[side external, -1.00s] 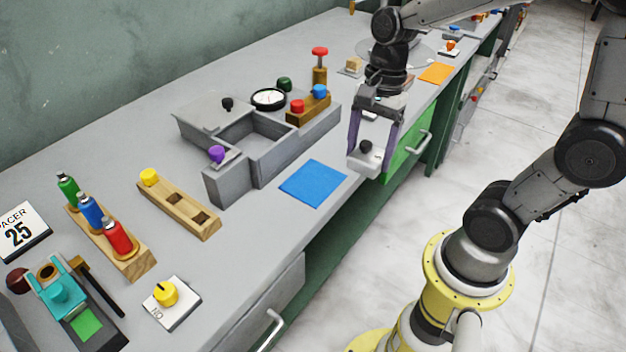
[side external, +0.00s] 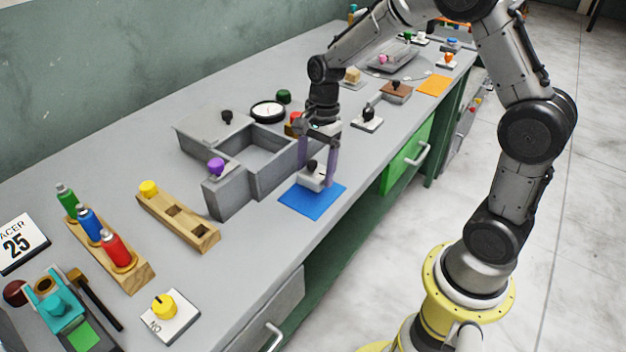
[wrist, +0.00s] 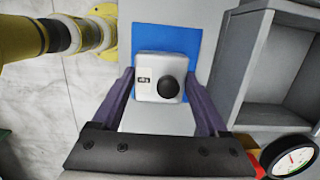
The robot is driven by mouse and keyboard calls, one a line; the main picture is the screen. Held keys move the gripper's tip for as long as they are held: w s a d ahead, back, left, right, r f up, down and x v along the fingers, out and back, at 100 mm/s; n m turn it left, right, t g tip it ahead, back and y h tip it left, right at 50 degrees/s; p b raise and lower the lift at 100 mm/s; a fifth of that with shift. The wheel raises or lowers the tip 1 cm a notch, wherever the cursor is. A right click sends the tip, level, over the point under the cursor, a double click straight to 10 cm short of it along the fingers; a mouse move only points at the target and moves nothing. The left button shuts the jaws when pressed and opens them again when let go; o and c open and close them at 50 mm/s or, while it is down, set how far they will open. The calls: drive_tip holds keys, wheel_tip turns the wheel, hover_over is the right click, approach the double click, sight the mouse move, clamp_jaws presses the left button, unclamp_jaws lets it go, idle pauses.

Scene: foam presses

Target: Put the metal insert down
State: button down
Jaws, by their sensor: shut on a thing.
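The metal insert (side external: 310,181) is a light grey block with a round black knob on top. My gripper (side external: 317,175) points down with its purple fingers on either side of the block, shut on it. The insert is at the blue mat (side external: 300,201), over its far part; I cannot tell whether it touches the mat. In the wrist view the insert (wrist: 150,88) sits between the fingers, with its knob and a small dark marking showing. The blue mat (wrist: 207,60) shows behind it there.
A grey open-topped box (side external: 290,168) stands just left of the mat, close to my gripper. A wooden block with sockets (side external: 190,228) lies further left. A plate with a black knob (side external: 366,124) stands to the right. The bench front edge is near the mat.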

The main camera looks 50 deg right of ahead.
sight(313, 180)
drive_tip(key=shift+w+f, duration=0.2)
drive_tip(key=shift+f, duration=0.8)
drive_tip(key=shift+w+f, duration=0.2)
drive_tip(key=shift+f, duration=0.75)
drive_tip(key=shift+f, duration=0.2)
unclamp_jaws()
drive_tip(key=shift+r, duration=0.1)
